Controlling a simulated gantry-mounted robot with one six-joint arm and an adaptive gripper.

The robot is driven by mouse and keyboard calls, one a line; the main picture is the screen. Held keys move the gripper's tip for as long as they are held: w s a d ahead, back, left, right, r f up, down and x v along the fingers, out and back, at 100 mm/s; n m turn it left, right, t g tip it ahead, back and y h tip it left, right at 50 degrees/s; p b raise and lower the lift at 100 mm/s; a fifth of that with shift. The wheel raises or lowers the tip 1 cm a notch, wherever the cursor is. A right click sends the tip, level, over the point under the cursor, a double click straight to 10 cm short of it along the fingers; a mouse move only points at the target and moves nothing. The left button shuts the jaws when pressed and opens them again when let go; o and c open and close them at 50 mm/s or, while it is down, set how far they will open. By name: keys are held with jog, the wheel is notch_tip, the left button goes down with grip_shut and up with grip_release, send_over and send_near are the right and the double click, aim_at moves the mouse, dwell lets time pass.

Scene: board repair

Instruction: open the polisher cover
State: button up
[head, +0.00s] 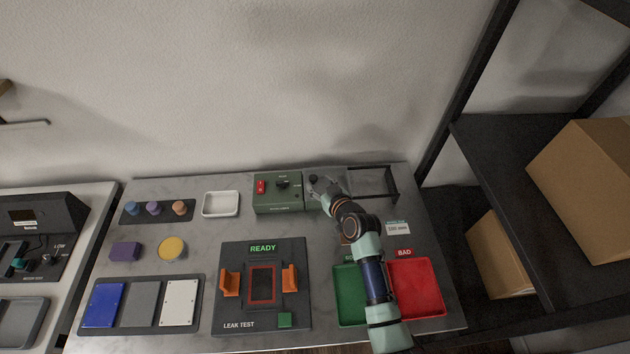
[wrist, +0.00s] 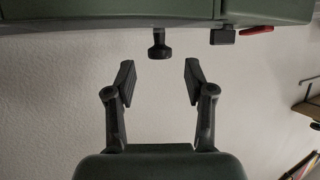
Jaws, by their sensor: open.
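The polisher is a green box (head: 278,207) at the back middle of the bench. It has a red switch (head: 261,187) and a dark knob (head: 282,185) on its left part. My gripper (head: 316,187) is at its right end, in front of the right-hand section, where the arm partly hides the cover. In the wrist view, the green body (wrist: 120,14) spans the top edge. A black round knob (wrist: 158,46) sticks out from it, just beyond my open fingertips (wrist: 159,76) and roughly centred between them. Nothing is between the fingers.
A black frame (head: 377,181) stands right of the polisher. A white tray (head: 221,212) lies to its left. The leak test fixture (head: 230,310), a green bin (head: 350,305) and a red bin (head: 418,290) lie in front. A shelf with boxes (head: 590,190) stands at the right.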

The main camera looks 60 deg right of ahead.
aim_at(315, 180)
jog(key=shift+b+x, duration=0.3)
jog(key=shift+x, duration=1.3)
jog(key=shift+c, duration=0.4)
grip_shut()
jog(key=shift+s, duration=0.1)
